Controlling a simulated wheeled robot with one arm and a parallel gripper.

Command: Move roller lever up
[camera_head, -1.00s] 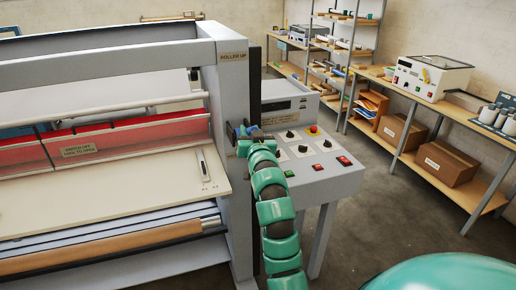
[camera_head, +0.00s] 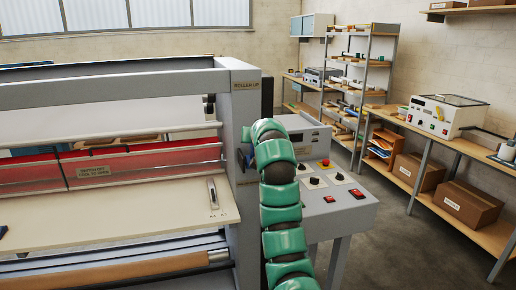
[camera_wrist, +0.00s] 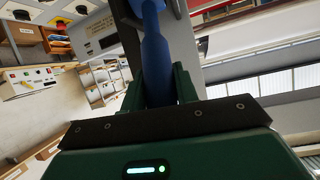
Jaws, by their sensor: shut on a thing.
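The roller lever (camera_wrist: 156,60) is a blue handle in the wrist view, running up from between my fingers to a blue joint at the top edge. My gripper (camera_wrist: 163,88) has its green fingers shut on either side of this handle. In the head view my green arm reaches up in front of the laminator's right grey post (camera_head: 246,190), below the "ROLLER UP" label (camera_head: 246,85). There my arm mostly hides the gripper and lever; only a small dark part shows beside the post.
The control panel (camera_head: 325,190) with knobs and red buttons stands right of my arm, close to it. The laminator's pale feed table (camera_head: 110,220) lies left. Shelves (camera_head: 360,75) and a bench with a white device (camera_head: 443,115) stand farther right. Floor between is clear.

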